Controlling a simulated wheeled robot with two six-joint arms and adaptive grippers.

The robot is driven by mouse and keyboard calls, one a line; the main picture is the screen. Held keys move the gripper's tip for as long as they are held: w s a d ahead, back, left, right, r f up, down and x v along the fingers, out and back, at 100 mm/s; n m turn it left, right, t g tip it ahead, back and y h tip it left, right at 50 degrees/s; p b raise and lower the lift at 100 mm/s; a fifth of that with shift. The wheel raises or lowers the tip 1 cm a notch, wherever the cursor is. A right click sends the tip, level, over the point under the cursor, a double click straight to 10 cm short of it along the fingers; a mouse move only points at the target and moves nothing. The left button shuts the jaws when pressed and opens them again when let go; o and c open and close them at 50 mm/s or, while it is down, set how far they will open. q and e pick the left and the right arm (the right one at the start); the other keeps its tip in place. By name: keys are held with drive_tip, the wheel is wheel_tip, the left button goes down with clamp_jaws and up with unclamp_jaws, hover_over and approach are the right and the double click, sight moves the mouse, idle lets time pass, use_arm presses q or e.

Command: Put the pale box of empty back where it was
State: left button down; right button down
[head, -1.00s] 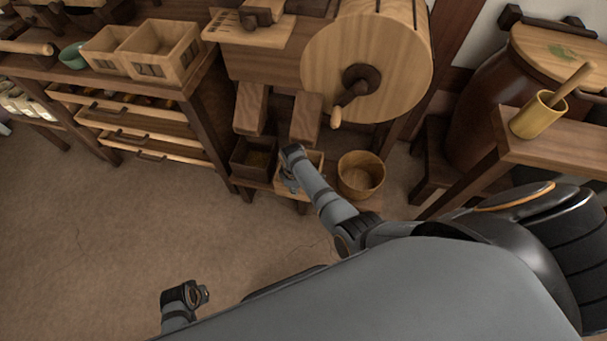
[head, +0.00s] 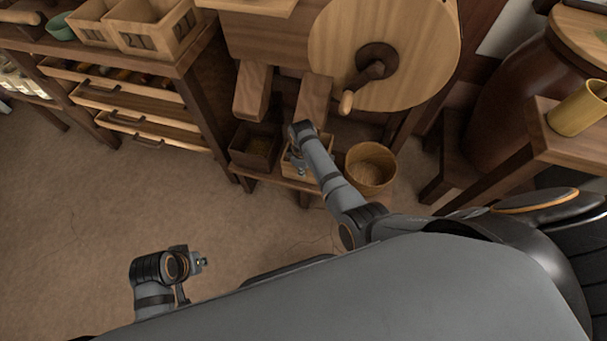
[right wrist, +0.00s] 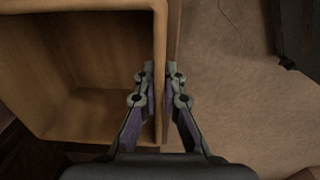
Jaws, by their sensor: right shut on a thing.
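The pale box (head: 286,164) is on the low shelf below the drum, under the right-hand wooden chute, partly hidden by my right arm. My right gripper (head: 298,170) is shut on its near wall. In the right wrist view the box (right wrist: 75,127) is open-topped and its visible inside is empty; my gripper (right wrist: 162,85) pinches its right-hand wall, one finger inside and one outside. I cannot tell whether the box touches the shelf. My left gripper (head: 200,263) is over the floor at the lower left, away from everything; its fingers are too small to read.
A dark box (head: 254,147) stands close to the left of the pale box, and a round wooden tub (head: 371,168) to its right. The crank handle (head: 347,101) hangs above. A drawer cabinet (head: 150,128) is at the left. The floor in front (head: 80,215) is clear.

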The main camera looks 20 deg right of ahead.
use_arm(q)
drive_tip(key=shift+w+d+f+t, duration=0.3)
drive_tip(key=shift+f, duration=0.3)
use_arm(e)
drive_tip(key=shift+f, duration=0.35)
drive_tip(key=c, duration=1.5)
unclamp_jaws()
drive_tip(key=shift+f, duration=0.15)
